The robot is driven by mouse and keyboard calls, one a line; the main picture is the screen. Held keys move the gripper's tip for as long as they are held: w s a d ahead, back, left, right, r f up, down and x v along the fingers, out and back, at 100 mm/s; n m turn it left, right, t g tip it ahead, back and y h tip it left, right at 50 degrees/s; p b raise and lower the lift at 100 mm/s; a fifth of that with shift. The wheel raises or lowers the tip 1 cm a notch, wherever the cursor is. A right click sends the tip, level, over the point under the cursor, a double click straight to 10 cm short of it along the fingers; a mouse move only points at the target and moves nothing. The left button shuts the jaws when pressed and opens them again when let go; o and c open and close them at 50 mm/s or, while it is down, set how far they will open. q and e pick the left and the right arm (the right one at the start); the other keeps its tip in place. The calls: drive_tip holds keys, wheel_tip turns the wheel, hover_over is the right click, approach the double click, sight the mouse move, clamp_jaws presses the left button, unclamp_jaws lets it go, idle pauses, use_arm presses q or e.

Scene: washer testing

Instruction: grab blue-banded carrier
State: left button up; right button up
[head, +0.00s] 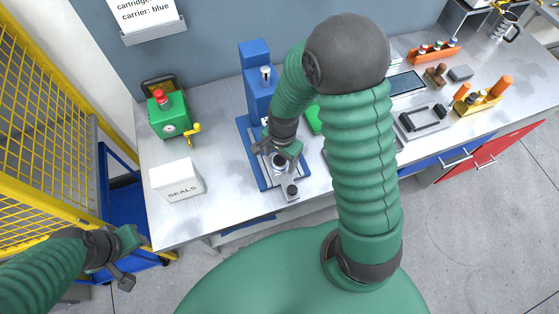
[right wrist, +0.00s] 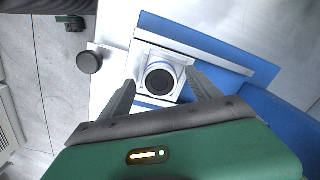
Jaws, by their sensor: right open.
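The blue-banded carrier (right wrist: 160,80) is a small round part with a black top, and a thin blue band shows on its side in the right wrist view. It sits upright in a square silver holder on the blue press. In the head view the carrier (head: 280,161) is partly covered by my right gripper (head: 279,153). That gripper is open, with its two fingers (right wrist: 160,88) on either side of the carrier; I cannot tell if they touch it. My left gripper (head: 134,262) is open and empty off the bench's left front corner.
The blue press (head: 255,75) stands right behind the carrier, and a black knob (head: 292,190) is in front. A white SEALS box (head: 177,180) and a green box with a red button (head: 168,118) are left. My right arm hides the bench's middle.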

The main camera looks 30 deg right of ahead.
drive_tip(key=shift+w+d+f, duration=0.1)
clamp_jaws()
idle(0.4)
